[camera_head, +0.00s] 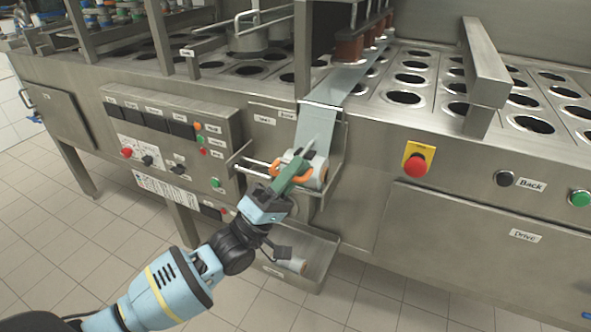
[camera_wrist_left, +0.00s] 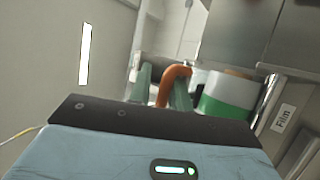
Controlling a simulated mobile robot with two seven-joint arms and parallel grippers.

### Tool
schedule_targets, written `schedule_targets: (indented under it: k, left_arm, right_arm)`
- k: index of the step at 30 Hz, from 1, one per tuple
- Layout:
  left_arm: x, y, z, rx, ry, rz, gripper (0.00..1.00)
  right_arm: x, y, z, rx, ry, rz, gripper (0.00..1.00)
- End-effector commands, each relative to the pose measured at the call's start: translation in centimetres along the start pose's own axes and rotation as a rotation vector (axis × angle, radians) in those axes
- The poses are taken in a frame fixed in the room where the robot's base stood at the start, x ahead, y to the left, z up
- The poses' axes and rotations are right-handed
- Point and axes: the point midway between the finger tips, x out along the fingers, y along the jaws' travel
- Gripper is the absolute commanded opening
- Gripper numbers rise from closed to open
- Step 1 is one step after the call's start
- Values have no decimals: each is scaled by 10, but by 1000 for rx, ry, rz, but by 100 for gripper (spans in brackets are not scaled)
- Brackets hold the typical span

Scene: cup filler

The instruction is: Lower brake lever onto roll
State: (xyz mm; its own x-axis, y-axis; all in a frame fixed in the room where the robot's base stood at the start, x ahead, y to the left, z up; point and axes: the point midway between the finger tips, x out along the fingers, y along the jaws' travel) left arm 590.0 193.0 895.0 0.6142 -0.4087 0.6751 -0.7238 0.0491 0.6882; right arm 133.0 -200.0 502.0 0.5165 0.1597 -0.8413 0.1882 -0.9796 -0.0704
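The film roll (camera_head: 318,173), white with a brown top and a green band in the wrist view (camera_wrist_left: 228,98), sits in a metal holder on the machine's front. The orange brake lever (camera_head: 306,172) is a bent bar beside the roll. In the wrist view the lever (camera_wrist_left: 174,74) passes between my left gripper's green fingers (camera_wrist_left: 163,95), with a small gap at the left finger. My left gripper (camera_head: 290,172) is open around the lever, at the roll. The fingers hide part of the lever, so its contact with the roll cannot be told. My right gripper is not in view.
Clear film (camera_head: 320,120) runs from the roll up onto the machine's top. A control panel (camera_head: 170,140) lies left of the holder, and a red emergency button (camera_head: 415,165) lies right. A lower metal tray (camera_head: 325,258) holds another small roll (camera_head: 293,265).

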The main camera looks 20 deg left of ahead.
Motion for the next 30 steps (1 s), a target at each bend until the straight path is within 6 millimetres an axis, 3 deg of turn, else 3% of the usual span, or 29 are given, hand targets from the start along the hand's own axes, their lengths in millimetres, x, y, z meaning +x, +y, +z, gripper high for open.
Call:
schedule_targets:
  k: [17,30]
  left_arm:
    - [-1,-1,0,-1,1,-3,20]
    - [-61,-2,0,-1,0,-8,20]
  right_arm:
    - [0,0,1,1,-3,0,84]
    - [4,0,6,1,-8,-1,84]
